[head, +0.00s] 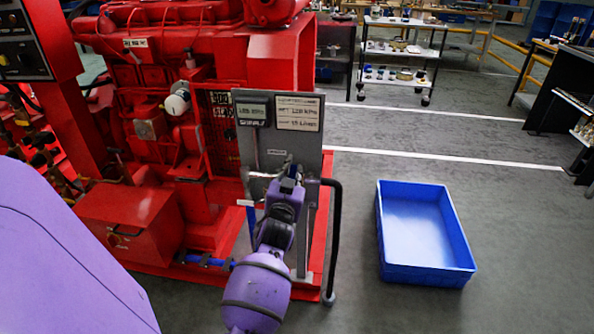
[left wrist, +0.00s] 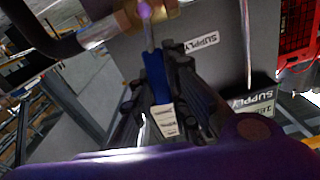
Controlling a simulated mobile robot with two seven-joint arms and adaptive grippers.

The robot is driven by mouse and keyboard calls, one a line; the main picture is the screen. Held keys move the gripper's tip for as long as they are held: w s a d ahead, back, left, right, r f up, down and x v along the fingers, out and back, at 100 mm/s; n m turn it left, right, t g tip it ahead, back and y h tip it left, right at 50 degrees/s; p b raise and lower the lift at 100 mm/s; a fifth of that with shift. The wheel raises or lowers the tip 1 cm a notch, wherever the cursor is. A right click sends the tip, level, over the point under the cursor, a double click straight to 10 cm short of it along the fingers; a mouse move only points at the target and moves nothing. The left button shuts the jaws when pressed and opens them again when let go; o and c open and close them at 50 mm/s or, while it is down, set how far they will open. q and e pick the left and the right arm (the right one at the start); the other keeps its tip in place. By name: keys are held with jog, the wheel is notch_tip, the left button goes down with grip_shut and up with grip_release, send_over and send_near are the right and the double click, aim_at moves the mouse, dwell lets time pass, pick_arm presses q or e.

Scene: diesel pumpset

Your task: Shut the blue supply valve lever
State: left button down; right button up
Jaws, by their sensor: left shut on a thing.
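The blue supply valve lever (left wrist: 155,78) shows in the left wrist view, running down the picture from the brass valve (left wrist: 145,18), with a white tag (left wrist: 163,118) near its lower end. My left gripper (left wrist: 158,90) has one finger on each side of the lever and is shut on it. In the head view my left gripper (head: 289,180) is at the front of the grey panel (head: 258,157), and it hides the lever and valve there. A "SUPPLY" label (left wrist: 202,42) is on the panel beside the lever. My right gripper is not in view.
The panel stands beside a red diesel engine (head: 150,60). A black hose (head: 334,235) curves down just right of my left gripper. A blue crate (head: 382,240) lies on the floor to the right. Open floor surrounds it, with a shelf cart (head: 402,55) behind.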

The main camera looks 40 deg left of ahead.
pick_arm(q)
jog(key=shift+s+a+n, duration=0.15)
jog(key=shift+a+n, duration=0.05)
jog(key=shift+n, duration=0.2)
jog(key=shift+a+p, duration=0.1)
jog(key=shift+p, duration=0.2)
jog(key=shift+s+n, duration=0.1)
jog(key=shift+n, duration=0.2)
jog(key=c, duration=1.8)
grip_release()
jog(key=shift+o, duration=0.6)
jog(key=v, duration=1.2)
